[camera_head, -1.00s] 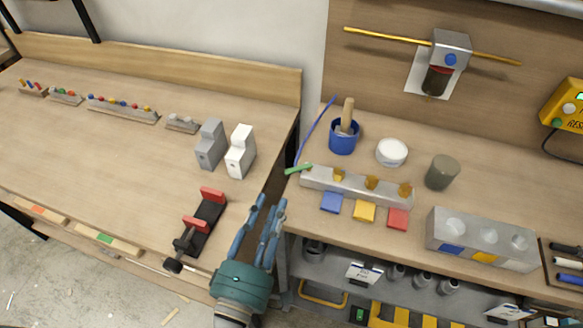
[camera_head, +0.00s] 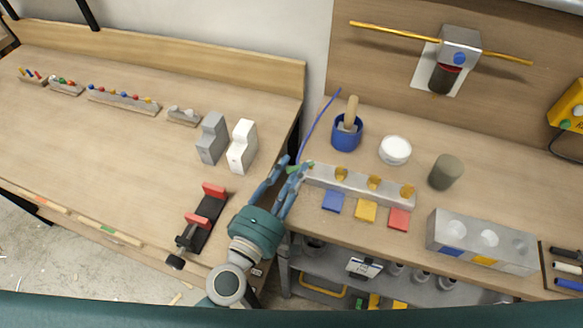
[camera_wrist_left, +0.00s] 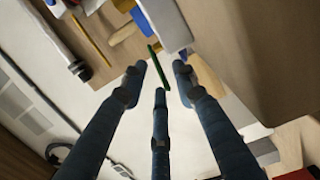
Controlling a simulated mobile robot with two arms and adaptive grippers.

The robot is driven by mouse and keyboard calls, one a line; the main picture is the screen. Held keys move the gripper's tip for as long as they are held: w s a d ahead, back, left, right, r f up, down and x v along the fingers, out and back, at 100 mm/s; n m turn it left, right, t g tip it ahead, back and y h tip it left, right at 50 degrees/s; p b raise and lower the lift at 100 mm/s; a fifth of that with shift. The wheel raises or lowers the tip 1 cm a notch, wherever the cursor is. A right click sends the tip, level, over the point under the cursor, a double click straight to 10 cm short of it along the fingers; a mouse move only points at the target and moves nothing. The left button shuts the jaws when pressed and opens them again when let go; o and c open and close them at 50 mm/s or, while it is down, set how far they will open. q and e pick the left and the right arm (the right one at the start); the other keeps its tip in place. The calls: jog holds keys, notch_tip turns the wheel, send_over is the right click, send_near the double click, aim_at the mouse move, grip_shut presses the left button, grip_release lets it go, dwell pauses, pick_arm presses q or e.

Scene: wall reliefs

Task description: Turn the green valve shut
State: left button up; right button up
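The green valve handle (camera_head: 295,168) is a thin lever at the left end of a grey metal block (camera_head: 330,180) on the right bench, partly hidden by my fingers. My left gripper (camera_head: 295,164) is at the handle with its blue fingers apart. In the left wrist view the green handle (camera_wrist_left: 158,68) shows as a narrow bar between the fingertips (camera_wrist_left: 160,74), with gaps visible beside it. I cannot tell whether a finger touches it. My right gripper is in neither view.
The block carries several brass fittings, with blue, yellow and red squares (camera_head: 366,211) before it. A blue pot (camera_head: 345,138) with a wooden handle and a blue cord stand behind. A white block (camera_head: 242,147) and a red-and-black clamp (camera_head: 204,218) are on the left bench.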

pick_arm(q)
jog(key=shift+w, duration=0.1)
jog(key=c, duration=0.7)
grip_shut()
jog(key=shift+s+d+n+t+y, duration=0.2)
jog(key=shift+s+n+t+y, duration=0.1)
jog(key=shift+n+y, duration=0.3)
jog(key=shift+s+d+n+t+y+p, duration=0.2)
jog(key=shift+n+y, duration=0.25)
jog(key=shift+y, duration=0.35)
jog(key=shift+s+d+n+t+y+p, duration=0.1)
jog(key=shift+d+n+t+y+p, duration=0.1)
jog(key=shift+n+y, duration=0.45)
jog(key=shift+a, duration=0.1)
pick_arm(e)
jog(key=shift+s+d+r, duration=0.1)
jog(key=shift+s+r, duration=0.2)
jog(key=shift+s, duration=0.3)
